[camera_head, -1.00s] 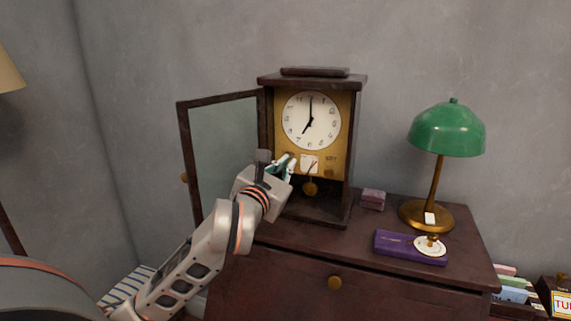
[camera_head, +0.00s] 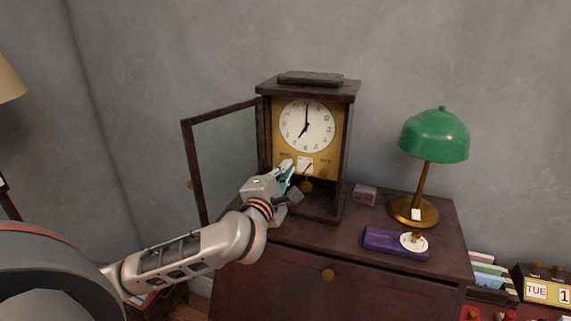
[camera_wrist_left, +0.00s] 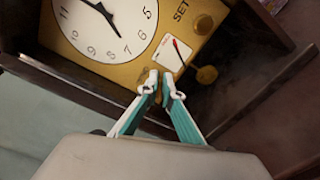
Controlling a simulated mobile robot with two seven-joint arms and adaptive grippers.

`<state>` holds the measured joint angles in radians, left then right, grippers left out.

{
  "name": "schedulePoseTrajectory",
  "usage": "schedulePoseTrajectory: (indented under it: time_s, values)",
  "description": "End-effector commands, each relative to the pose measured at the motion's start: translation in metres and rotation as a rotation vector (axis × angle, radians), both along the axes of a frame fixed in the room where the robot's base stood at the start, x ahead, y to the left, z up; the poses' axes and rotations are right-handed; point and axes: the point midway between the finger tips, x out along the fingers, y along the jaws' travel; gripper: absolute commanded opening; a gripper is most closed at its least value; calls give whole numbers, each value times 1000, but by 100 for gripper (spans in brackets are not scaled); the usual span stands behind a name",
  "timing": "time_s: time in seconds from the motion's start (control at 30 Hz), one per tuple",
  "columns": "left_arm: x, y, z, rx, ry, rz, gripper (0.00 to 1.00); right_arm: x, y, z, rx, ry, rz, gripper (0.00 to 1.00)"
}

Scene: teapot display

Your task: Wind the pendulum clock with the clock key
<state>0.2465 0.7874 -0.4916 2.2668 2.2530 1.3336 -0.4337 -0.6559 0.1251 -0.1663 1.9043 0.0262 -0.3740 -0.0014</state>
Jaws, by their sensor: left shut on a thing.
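The pendulum clock (camera_head: 334,146) stands on a dark wooden cabinet, its glass door (camera_head: 226,150) swung open to the left. Its white dial (camera_head: 307,125) reads about seven. Below are a small white gauge with a red needle (camera_head: 305,164), the word SET and a brass pendulum bob (camera_head: 306,187). My left gripper (camera_head: 288,168) is at the lower left of the clock's brass face. In the left wrist view its fingertips (camera_wrist_left: 160,88) are closed together against or just before the face, left of the gauge. The clock key between them is almost wholly hidden. My right gripper is out of view.
On the cabinet (camera_head: 350,225), right of the clock, are a small pinkish box (camera_head: 365,194), a green lamp (camera_head: 434,135), a purple box (camera_head: 385,241) and a white disc with a brass piece (camera_head: 413,243). A calendar block (camera_head: 537,290) sits lower right.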

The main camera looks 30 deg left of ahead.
Motion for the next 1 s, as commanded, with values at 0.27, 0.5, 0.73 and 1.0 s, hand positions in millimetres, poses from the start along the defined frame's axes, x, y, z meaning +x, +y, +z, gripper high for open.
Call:
schedulePoseTrajectory:
  time_s: [0.27,0.5,0.73,1.0]
  values:
    - [0,0,-4,254,63,0,0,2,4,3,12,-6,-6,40]
    - [0,-1,-7,470,115,-1,0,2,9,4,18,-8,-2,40]
    - [0,0,-9,644,157,-1,0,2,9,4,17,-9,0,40]
    - [0,1,-10,775,189,-1,0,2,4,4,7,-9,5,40]
